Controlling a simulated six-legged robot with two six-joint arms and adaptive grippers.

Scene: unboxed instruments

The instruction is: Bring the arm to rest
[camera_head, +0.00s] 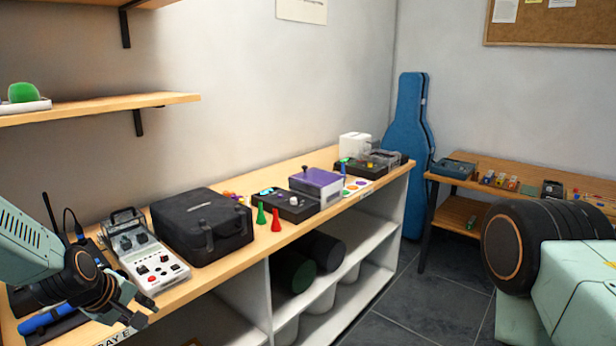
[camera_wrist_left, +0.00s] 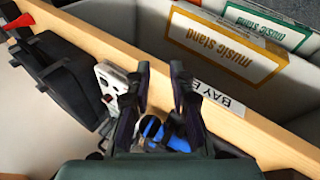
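My left gripper (camera_head: 133,304) hangs at the lower left in the head view, over the front edge of the wooden bench top (camera_head: 262,244). In the left wrist view its two dark fingers (camera_wrist_left: 160,72) stand apart with nothing held between them, so it is open. Behind the fingers, the bench edge and a blue cylindrical object (camera_wrist_left: 170,135) show; I cannot tell the distance to them. My right arm (camera_head: 545,250) shows at the right as a pale green link with a thick black joint. Its gripper is out of view.
A grey-white device (camera_head: 140,252) and black case (camera_head: 203,226) stand near the left gripper. Green (camera_head: 261,213) and red (camera_head: 276,220) pieces stand beyond. Boxes labelled music stand (camera_wrist_left: 222,48) sit in a grey bin below. A blue instrument case (camera_head: 408,150) leans in the corner.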

